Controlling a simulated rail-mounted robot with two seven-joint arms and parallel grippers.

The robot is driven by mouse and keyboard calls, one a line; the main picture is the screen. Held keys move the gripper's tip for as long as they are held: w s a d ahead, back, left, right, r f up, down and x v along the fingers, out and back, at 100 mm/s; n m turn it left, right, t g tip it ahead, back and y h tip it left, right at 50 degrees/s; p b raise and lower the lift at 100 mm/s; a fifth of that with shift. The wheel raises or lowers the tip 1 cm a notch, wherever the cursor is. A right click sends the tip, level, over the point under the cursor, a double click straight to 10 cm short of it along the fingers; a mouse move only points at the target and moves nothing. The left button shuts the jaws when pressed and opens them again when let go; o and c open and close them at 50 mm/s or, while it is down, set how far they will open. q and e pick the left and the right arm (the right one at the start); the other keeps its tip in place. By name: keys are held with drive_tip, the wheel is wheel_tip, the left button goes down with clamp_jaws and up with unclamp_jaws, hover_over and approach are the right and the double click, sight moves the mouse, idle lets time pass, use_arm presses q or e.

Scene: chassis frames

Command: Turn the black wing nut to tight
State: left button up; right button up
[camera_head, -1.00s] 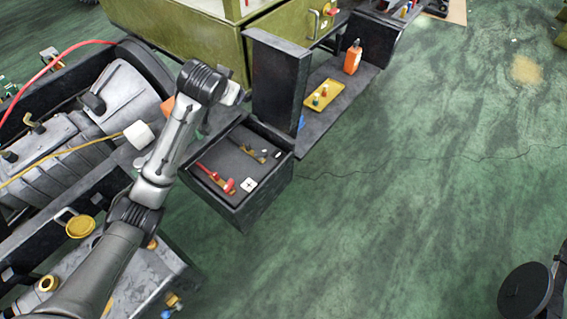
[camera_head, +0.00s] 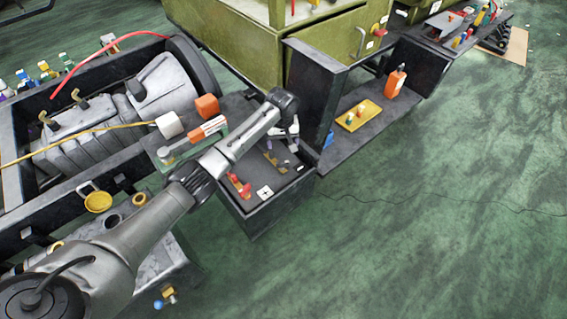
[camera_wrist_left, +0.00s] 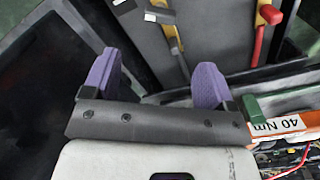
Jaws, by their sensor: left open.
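I cannot pick out the black wing nut for certain in either view. An open dark box (camera_head: 250,218) with a white cross label (camera_head: 265,192) holds a red part (camera_head: 240,187) and small brass-coloured parts (camera_head: 276,162). My left gripper (camera_head: 294,137) is above the far side of this box, partly hidden by its wrist. In the left wrist view my left gripper (camera_wrist_left: 154,82) has its two purple fingertips apart with nothing between them. Beyond them are a red handle (camera_wrist_left: 262,35) and a yellow bar (camera_wrist_left: 178,50). My right gripper is out of view.
An orange and white "40 Nm" block (camera_head: 208,129) is beside my left forearm; its label also shows in the left wrist view (camera_wrist_left: 278,126). A dark upright panel (camera_head: 312,85) stands behind the box. A yellow tray (camera_head: 360,115) and orange bottle (camera_head: 396,80) are right. The right-hand floor is clear.

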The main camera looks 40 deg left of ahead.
sight(283, 162)
use_arm(q)
wheel_tip(283, 162, down, 10)
drive_tip(key=b, duration=0.4)
drive_tip(key=shift+f, duration=0.25)
drive_tip(key=shift+f+b, duration=0.45)
drive_tip(key=shift+f, duration=0.4)
drive_tip(key=shift+c, duration=0.4)
